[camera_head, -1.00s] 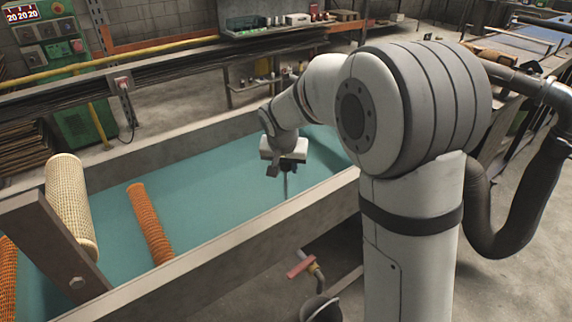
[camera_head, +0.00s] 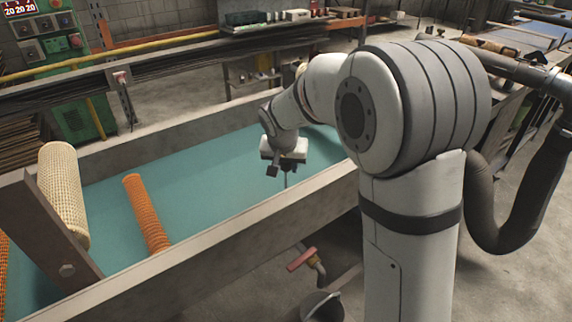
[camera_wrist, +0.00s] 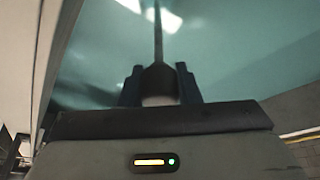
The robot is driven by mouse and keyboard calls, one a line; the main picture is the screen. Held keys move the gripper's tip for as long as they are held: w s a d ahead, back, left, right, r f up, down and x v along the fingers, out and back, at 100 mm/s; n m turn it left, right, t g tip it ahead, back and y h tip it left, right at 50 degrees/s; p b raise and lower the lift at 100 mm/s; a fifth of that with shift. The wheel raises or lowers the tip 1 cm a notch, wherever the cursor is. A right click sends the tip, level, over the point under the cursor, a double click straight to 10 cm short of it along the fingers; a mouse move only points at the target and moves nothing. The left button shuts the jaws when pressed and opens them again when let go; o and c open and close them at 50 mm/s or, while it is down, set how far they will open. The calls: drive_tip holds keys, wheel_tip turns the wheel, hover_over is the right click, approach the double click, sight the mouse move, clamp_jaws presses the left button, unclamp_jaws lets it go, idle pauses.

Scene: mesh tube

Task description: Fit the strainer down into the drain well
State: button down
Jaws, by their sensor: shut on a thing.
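My gripper (camera_head: 285,163) is over the inside of the long grey trough (camera_head: 225,225), near its right end. In the wrist view my gripper (camera_wrist: 159,80) is shut on a dark tapered piece with a thin upright rod (camera_wrist: 158,35). The rod (camera_head: 286,179) also shows below the gripper in the head view. I cannot tell whether this piece is the strainer or its handle; no strainer basket is clear. The teal trough floor or water (camera_head: 215,185) fills the background. I cannot make out the drain well.
A cream mesh tube (camera_head: 63,190) and an orange mesh tube (camera_head: 147,212) lean in the trough's left part, beside a brown slanted beam (camera_head: 45,235). A red-handled valve (camera_head: 302,260) is outside the near wall. The trough's middle is clear.

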drive_tip(key=c, duration=1)
unclamp_jaws()
drive_tip(key=shift+o, duration=0.2)
drive_tip(key=shift+r, duration=0.1)
drive_tip(key=shift+s+r, duration=0.15)
drive_tip(key=shift+r, duration=0.2)
drive_tip(key=shift+n+g, duration=0.3)
drive_tip(key=s+d+r+p, duration=0.1)
drive_tip(key=s+r, duration=0.2)
drive_tip(key=s+d+r+p, duration=0.1)
drive_tip(key=s+d+r, duration=0.1)
drive_tip(key=s+r, duration=0.1)
drive_tip(key=s+d+r+p, duration=0.1)
drive_tip(key=s+r, duration=0.2)
drive_tip(key=shift+d+r, duration=0.3)
drive_tip(key=shift+r, duration=0.1)
drive_tip(key=s+d+n+p, duration=0.1)
drive_tip(key=s+d+p, duration=0.1)
drive_tip(key=s, duration=0.7)
drive_tip(key=s+d+r+g+y+p, duration=0.1)
drive_tip(key=s+d, duration=0.4)
drive_tip(key=s, duration=0.5)
drive_tip(key=shift+s+d+r+n+p, duration=0.15)
drive_tip(key=shift+s+d+n+p, duration=0.2)
drive_tip(key=shift+p, duration=0.55)
